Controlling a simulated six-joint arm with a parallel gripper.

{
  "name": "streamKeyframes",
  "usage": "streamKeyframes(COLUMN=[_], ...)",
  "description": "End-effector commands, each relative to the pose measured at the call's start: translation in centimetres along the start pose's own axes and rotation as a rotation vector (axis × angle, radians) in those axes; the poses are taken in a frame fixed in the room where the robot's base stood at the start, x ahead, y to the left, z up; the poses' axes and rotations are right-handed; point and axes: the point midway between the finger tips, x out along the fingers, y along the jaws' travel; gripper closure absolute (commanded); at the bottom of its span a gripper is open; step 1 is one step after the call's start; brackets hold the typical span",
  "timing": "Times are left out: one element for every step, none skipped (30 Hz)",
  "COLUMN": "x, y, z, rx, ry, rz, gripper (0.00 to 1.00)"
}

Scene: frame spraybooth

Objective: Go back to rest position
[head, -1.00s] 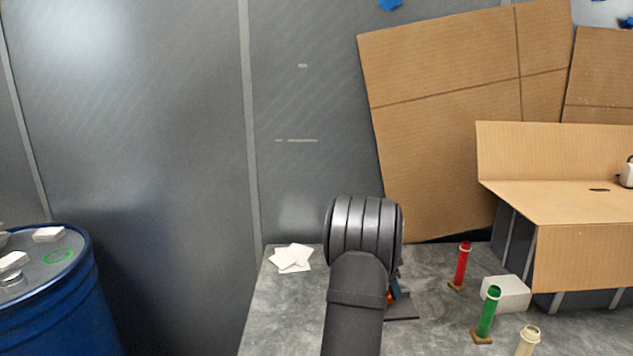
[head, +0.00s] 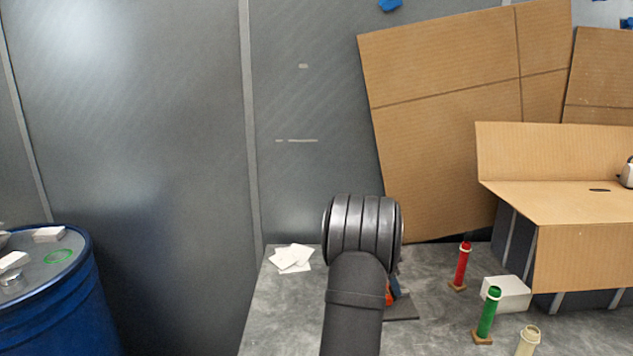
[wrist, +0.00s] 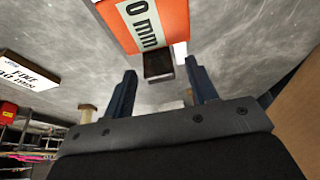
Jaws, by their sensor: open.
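My arm rises from the bottom of the head view, and its thick dark joint hides most of my gripper there. In the wrist view my gripper (wrist: 158,90) is open, with its two dark blue fingers apart. An orange block with a white label reading "0 mm" (wrist: 148,22) is beyond the fingertips. A small dark piece (wrist: 159,66) shows between the fingers at the block's lower end. I cannot tell whether it touches them. In the head view a bit of orange (head: 389,293) shows beside my arm above a dark flat plate (head: 403,308).
Red (head: 462,266), green (head: 488,314) and cream (head: 528,341) tubes stand at the right near a white box (head: 506,293). White papers (head: 291,258) lie left of my arm. Cardboard (head: 570,205) stands at the right, a blue drum (head: 60,310) at the left.

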Motion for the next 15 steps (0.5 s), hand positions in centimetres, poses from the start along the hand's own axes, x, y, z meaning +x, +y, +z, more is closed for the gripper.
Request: streamKeyframes(x=[-1.2,-1.9,-2.6,-3.2,-3.8,-4.7,-5.2,-5.8,-6.6,-7.3,-7.9,-8.7,-9.2,-9.8,-10.6], y=[-0.1,-0.1,-0.1,-0.1,-0.1,-0.1,-0.1,-0.1,-0.1,-0.1,-0.1,-0.1,-0.1,-0.1,-0.1], z=[0.0,0.0,0.0,0.0,0.0,0.0,0.0,0.0,0.1,0.1,0.0,0.0,0.0,0.0,0.0], rx=[-0.001,0.0,0.0,0.0,0.0,0.0,0.0,0.0,0.0,0.0,0.0,0.0,0.0,0.0,0.0], ry=[0.001,0.001,0.001,0.001,0.001,0.001,0.001,0.001,0.001,0.001,0.001,0.0,0.0,0.0,0.0], rz=[-0.003,-0.004,-0.004,-0.003,-0.004,-0.004,-0.004,-0.004,-0.003,-0.004,-0.005,-0.004,-0.004,-0.003,-0.004], gripper=[0.47,0.47,0.47,0.47,0.47,0.47,0.47,0.47,0.47,0.47,0.47,0.47,0.47,0.47,0.47])
